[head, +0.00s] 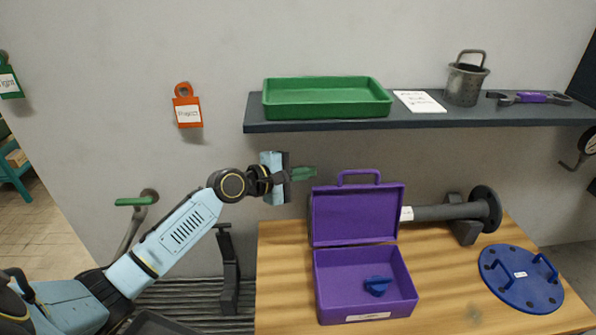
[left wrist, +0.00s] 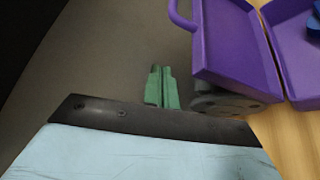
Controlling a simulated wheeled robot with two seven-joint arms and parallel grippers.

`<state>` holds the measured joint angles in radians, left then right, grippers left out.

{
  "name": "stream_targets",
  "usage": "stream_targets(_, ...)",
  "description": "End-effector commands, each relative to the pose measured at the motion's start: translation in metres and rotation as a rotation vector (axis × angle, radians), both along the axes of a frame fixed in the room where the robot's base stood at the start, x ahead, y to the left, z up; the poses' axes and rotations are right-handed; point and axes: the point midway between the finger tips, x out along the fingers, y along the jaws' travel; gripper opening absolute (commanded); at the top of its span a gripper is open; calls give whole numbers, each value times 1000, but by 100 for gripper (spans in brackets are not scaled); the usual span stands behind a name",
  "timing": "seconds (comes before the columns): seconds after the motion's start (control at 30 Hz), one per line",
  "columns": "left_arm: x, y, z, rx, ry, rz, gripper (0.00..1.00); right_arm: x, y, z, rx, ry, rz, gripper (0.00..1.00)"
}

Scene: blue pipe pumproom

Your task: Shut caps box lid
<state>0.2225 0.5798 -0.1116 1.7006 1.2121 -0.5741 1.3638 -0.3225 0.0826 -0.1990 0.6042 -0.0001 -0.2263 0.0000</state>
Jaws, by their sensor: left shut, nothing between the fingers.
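The purple caps box (head: 366,307) stands on the wooden table with its lid (head: 354,216) open, raised upright at the back. A handle tops the lid, and a blue cap (head: 377,286) lies inside the box. My left gripper (head: 312,172) is shut and empty, to the left of the lid's upper edge and apart from it in the picture. In the left wrist view the shut green fingers (left wrist: 162,86) are left of the lid (left wrist: 228,45), with part of the box (left wrist: 295,50) at the right edge. My right gripper is not in view.
A dark shelf (head: 420,119) above holds a green tray (head: 327,112), a metal bucket (head: 466,84) and a wrench (head: 530,98). A grey flanged pipe (head: 450,212) lies behind the box. A blue round cover (head: 512,290) lies to the right on the table (head: 445,290).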

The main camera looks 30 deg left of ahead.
Motion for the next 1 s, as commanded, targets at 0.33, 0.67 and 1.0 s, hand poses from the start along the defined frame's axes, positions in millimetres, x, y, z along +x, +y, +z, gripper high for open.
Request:
stream_targets(0.33, 31, -35, -1, 2, 1, -3, 0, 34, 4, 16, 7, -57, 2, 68)
stream_targets(0.67, 17, -49, 6, 1, 0, -1, 0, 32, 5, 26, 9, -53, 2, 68)
stream_targets(1.0, 17, -49, 6, 3, -1, -1, 0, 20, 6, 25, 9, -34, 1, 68)
